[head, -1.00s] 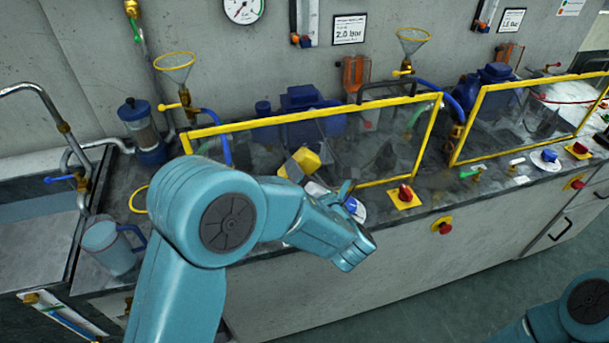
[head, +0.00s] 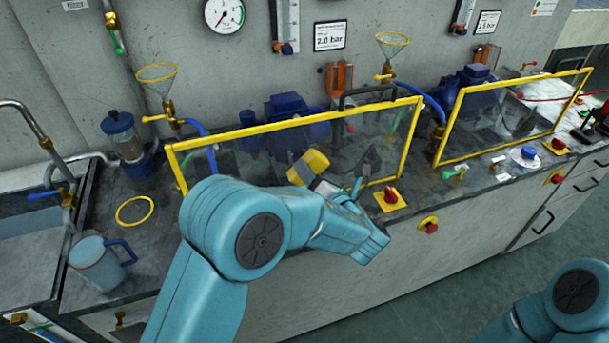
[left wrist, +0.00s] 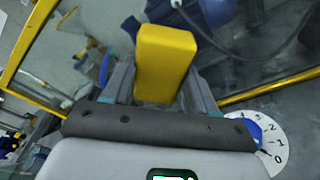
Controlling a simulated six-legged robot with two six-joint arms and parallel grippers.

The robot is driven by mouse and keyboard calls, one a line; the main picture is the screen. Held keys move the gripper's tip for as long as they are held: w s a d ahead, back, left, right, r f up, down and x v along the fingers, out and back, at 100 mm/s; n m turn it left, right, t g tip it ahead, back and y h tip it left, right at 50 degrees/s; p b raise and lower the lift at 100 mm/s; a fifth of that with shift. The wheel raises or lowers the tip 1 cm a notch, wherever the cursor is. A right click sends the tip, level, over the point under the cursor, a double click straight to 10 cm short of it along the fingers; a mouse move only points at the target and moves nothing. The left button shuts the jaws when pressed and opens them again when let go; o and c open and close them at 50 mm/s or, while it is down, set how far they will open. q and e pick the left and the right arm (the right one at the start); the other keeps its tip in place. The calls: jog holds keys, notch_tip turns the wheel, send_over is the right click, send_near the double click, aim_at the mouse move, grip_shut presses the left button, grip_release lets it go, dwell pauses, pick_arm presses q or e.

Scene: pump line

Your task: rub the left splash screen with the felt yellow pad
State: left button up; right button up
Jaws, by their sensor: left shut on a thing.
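The yellow pad (head: 314,161) is a small block, held out in front of the left splash screen (head: 237,147), a clear panel in a yellow frame. My left gripper (left wrist: 160,85) is shut on the yellow pad (left wrist: 166,58), with a finger on each side of it. In the head view my left gripper (head: 304,172) is partly hidden by its own arm. The pad overlaps the lower middle of the screen in the picture; I cannot tell whether it touches the panel. My right gripper is out of view; only part of that arm shows at lower right.
A second yellow-framed screen (head: 521,104) stands to the right. A red knob on a yellow plate (head: 389,198) sits near the left screen's lower right corner. A jug (head: 97,262) and a yellow ring (head: 135,211) are on the left bench. Blue pumps (head: 292,113) stand behind the screen.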

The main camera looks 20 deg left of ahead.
aim_at(319, 162)
pick_arm(q)
jog(key=shift+w+d+r, duration=0.1)
jog(key=shift+w+d, duration=0.45)
jog(key=shift+d, duration=0.25)
jog(key=shift+s+a, duration=0.1)
jog(key=shift+a, duration=0.2)
jog(key=shift+s+a, duration=0.65)
jog(key=shift+a, duration=0.3)
jog(key=shift+s+a, duration=0.6)
jog(key=shift+a, duration=0.3)
jog(key=shift+s+a, duration=0.65)
jog(key=shift+a, duration=0.3)
jog(key=shift+s+a+r+p, duration=0.1)
jog(key=shift+r+p, duration=0.9)
jog(key=shift+r, duration=0.45)
jog(key=shift+w+d+f, duration=0.1)
jog(key=shift+w+d, duration=0.4)
jog(key=shift+d, duration=0.35)
jog(key=shift+w+d+f, duration=0.1)
jog(key=shift+w+d, duration=0.4)
jog(key=shift+d, duration=0.3)
jog(key=shift+w+d+r+p, duration=0.1)
jog(key=shift+w+d+p, duration=0.2)
jog(key=shift+w+d, duration=0.4)
jog(key=shift+w+d+p, duration=0.25)
jog(key=shift+w+d, duration=0.15)
jog(key=shift+d, duration=0.45)
